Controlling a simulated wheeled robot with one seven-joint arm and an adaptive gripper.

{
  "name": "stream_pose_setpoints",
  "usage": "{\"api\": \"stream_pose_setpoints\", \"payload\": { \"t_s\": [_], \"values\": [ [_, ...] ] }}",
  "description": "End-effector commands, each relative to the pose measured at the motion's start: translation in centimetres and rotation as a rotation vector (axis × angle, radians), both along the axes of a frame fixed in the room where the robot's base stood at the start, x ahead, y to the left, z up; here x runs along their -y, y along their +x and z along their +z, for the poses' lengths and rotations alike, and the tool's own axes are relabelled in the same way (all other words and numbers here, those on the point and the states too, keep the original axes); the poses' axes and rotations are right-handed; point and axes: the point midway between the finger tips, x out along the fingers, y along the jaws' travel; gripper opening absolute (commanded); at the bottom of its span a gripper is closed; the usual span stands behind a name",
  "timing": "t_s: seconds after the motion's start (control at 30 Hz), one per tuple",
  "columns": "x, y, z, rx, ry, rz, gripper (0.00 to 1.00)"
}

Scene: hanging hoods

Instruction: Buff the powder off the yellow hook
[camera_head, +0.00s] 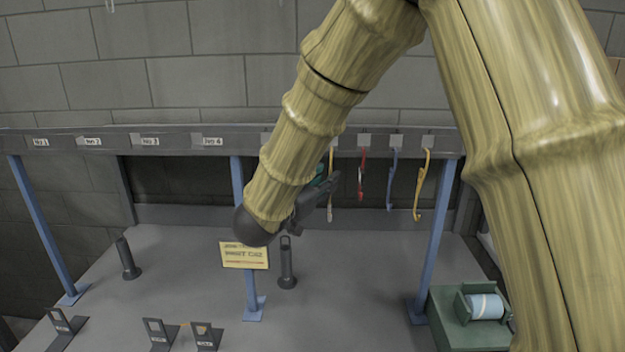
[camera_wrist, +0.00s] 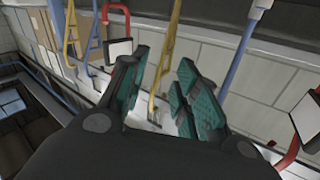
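A yellow hook (camera_head: 421,185) hangs at the right end of the rail. A paler yellowish hook (camera_head: 331,182) hangs further left, partly hidden by my gripper (camera_head: 318,190). In the wrist view, my gripper (camera_wrist: 165,92) is open with teal pads, and a yellow hook (camera_wrist: 163,60) shows in the gap between its fingers. I cannot tell whether any pad touches it. I cannot make out powder on the hooks, and no cloth shows in my gripper.
A red hook (camera_head: 362,175) and a blue hook (camera_head: 391,180) hang between the yellowish ones. A green box (camera_head: 455,330) with a white-blue roll (camera_head: 485,306) stands at the lower right.

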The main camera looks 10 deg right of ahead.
Motion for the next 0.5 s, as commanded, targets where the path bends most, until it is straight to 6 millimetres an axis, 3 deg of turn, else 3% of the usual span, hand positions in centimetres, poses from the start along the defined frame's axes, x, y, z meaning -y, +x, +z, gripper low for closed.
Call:
{"api": "stream_pose_setpoints", "payload": {
  "t_s": [0.2,0.5],
  "values": [
    [1.8,1.7,0.2,-0.001,0.000,0.000,0.31],
    [2.7,2.4,0.0,0.001,-0.001,0.000,0.31]
  ]
}}
